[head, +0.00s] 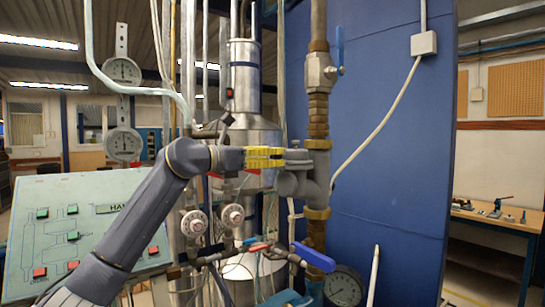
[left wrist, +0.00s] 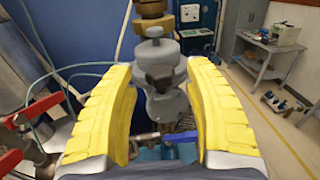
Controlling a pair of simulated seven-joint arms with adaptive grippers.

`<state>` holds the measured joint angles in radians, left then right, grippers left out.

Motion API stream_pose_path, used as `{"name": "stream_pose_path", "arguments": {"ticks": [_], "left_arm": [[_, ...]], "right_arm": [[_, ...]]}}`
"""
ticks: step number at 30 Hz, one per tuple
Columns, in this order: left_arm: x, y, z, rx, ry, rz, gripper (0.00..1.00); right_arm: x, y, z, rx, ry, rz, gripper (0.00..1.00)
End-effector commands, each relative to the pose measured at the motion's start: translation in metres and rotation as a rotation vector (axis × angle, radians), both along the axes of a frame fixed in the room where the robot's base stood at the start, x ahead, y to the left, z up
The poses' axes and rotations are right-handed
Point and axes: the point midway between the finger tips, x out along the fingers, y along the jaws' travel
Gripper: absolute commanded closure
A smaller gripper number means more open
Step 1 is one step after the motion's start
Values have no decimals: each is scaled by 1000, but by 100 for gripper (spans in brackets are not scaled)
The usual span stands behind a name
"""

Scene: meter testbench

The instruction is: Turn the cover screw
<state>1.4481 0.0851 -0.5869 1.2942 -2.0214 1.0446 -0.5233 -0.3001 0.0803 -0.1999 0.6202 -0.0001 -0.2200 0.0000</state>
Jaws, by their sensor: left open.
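A grey cast fitting (head: 313,178) sits in the vertical brass pipe in front of the blue panel. It carries a grey cap (head: 298,156) with a small knob on top. In the left wrist view the fitting (left wrist: 170,105) shows a dark, wing-like screw (left wrist: 160,77) on its near side, which I take to be the cover screw. My left gripper (head: 283,157) comes in from the left, level with the cap and close to it. Its yellow fingers (left wrist: 160,112) are open, one on each side of the screw in the picture; contact is not visible. My right gripper is not in view.
A blue-handled valve (head: 314,257) and a pressure gauge (head: 343,286) are below the fitting. Another valve (head: 321,72) is on the pipe above. The blue panel (head: 400,150) stands close behind.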

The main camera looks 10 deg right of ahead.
Motion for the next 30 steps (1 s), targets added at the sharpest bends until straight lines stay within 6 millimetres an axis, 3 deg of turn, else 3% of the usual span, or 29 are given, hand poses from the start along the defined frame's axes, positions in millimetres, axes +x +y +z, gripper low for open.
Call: {"name": "stream_pose_path", "arguments": {"ticks": [15,28,30], "left_arm": [[2,-6,0,0,-1,0,49],[2,-6,0,0,-1,0,99],[3,-6,0,0,-1,0,100]], "right_arm": [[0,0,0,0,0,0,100],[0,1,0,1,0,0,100],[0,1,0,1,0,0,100]]}}
